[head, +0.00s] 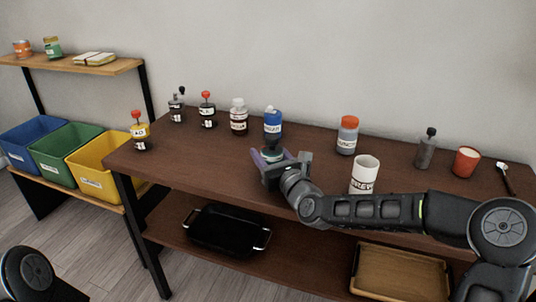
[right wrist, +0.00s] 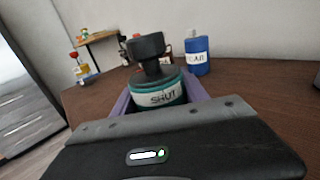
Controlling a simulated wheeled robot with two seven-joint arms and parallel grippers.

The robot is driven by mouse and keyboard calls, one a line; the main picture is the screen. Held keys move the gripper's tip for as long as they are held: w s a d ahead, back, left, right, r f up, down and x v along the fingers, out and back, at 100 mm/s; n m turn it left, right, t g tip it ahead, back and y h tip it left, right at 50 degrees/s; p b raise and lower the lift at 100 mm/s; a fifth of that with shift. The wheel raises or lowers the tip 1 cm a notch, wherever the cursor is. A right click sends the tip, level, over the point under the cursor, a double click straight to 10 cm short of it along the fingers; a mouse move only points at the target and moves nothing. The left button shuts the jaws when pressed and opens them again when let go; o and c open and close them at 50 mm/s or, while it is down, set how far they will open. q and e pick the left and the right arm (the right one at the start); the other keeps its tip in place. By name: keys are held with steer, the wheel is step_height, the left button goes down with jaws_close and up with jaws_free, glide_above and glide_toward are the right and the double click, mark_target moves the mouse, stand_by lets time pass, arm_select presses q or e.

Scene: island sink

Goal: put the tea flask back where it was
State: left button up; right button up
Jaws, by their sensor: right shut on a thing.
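A teal flask (right wrist: 157,88) with a black knobbed top and a white label, which seems to read "SHUT", is between the purple fingers of my right gripper (right wrist: 158,97). No other thing in view is clearly marked as a tea flask. In the head view my right gripper (head: 276,162) is over the brown table, in front of a blue bottle (head: 273,123). It is shut on the flask, which stays upright and is mostly hidden there. I cannot tell whether the flask's base touches the table. My left gripper is out of view.
An orange-lidded jar (head: 347,136), white mug (head: 364,174), grey bottle (head: 426,152) and red cup (head: 466,161) stand rightward. The table's front left (head: 190,160) is clear.

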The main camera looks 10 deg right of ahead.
steer(key=shift+f, duration=0.15)
steer(key=o, duration=1.5)
steer(key=shift+r, duration=0.2)
steer(key=p+v, duration=0.2)
steer(key=v, duration=0.9)
steer(key=shift+d, duration=0.1)
steer(key=shift+s, duration=0.5)
